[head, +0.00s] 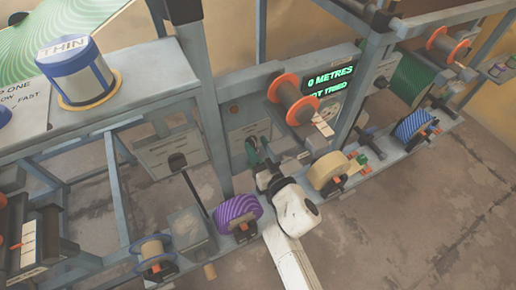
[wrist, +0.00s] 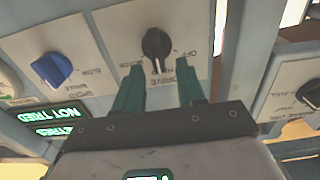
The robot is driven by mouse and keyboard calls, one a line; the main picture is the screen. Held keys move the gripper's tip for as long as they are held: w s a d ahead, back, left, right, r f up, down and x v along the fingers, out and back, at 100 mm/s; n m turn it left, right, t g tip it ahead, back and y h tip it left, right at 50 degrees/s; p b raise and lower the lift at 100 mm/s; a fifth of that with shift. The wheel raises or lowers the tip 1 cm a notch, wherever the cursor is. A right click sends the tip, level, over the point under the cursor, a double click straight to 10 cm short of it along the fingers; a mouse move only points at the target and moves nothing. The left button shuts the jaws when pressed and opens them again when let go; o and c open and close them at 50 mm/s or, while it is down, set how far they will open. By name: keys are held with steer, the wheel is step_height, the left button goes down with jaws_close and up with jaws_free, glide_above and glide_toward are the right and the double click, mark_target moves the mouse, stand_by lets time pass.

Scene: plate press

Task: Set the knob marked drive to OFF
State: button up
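The fingertips are just below the knob in the picture; contact is not visible. In the head view my gripper (head: 258,152) is at the panel and hides the knob.
A blue knob (wrist: 52,69) marked SPEED is at the left and another black knob (wrist: 312,92) at the right in the wrist view. A green-lettered display (head: 328,82) reads 0 METRES, NOT TRIED. An orange-ended spool (head: 294,98) and a purple reel (head: 238,212) flank my gripper.

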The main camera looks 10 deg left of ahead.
steer(key=shift+w+a, duration=0.1)
steer(key=shift+w, duration=0.1)
jaws_close()
stand_by(0.3)
